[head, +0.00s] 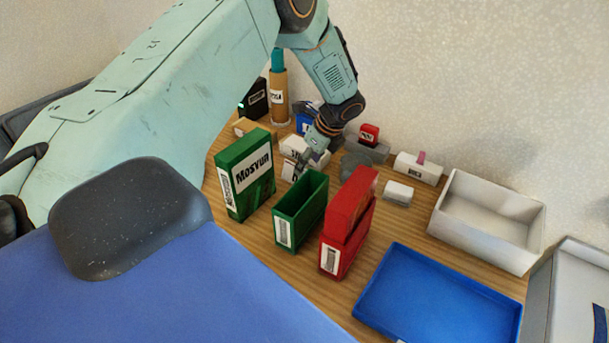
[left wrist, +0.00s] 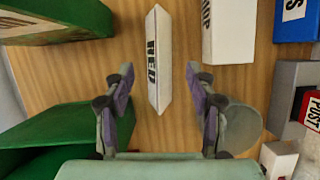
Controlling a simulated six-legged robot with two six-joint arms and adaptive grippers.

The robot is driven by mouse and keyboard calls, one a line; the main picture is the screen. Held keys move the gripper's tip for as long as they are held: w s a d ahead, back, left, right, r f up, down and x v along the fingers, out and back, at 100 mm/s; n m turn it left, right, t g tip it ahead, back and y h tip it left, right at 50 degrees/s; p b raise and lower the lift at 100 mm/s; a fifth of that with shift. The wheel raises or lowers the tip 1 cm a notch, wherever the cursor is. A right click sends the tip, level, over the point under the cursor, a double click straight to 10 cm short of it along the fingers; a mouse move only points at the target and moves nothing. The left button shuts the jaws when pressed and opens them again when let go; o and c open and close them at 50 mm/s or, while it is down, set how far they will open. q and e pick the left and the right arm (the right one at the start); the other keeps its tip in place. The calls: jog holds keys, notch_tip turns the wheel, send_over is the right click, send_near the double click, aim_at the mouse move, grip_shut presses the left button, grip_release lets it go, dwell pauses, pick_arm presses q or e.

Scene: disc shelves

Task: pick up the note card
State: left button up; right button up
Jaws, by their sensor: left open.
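The note card, a white folded card with dark lettering that reads RED, stands on the wooden table in the left wrist view (left wrist: 157,60). In the head view its white face (head: 289,171) shows between the tall green box and my gripper. My left gripper (head: 303,164) reaches down over it from above. In the left wrist view my left gripper (left wrist: 160,72) is open, with one finger on each side of the card's near end. Gaps show between the card and both fingers. My right gripper is in neither view.
A tall green box (head: 245,173), an open green bin (head: 301,212) and a red box (head: 347,224) stand close by. A white labelled box (left wrist: 229,32) is right of the card. A blue tray (head: 437,300) and a white bin (head: 487,238) lie to the right.

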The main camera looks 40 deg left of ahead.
aim_at(288, 174)
pick_arm(q)
jog(key=x, duration=0.4)
jog(key=shift+d+f, duration=0.15)
jog(key=shift+d, duration=0.05)
jog(key=shift+s+a+f, duration=0.15)
jog(key=shift+a+f, duration=0.1)
jog(key=shift+f, duration=0.15)
jog(key=shift+d, duration=0.1)
jog(key=shift+c, duration=0.3)
jog(key=c, duration=0.8)
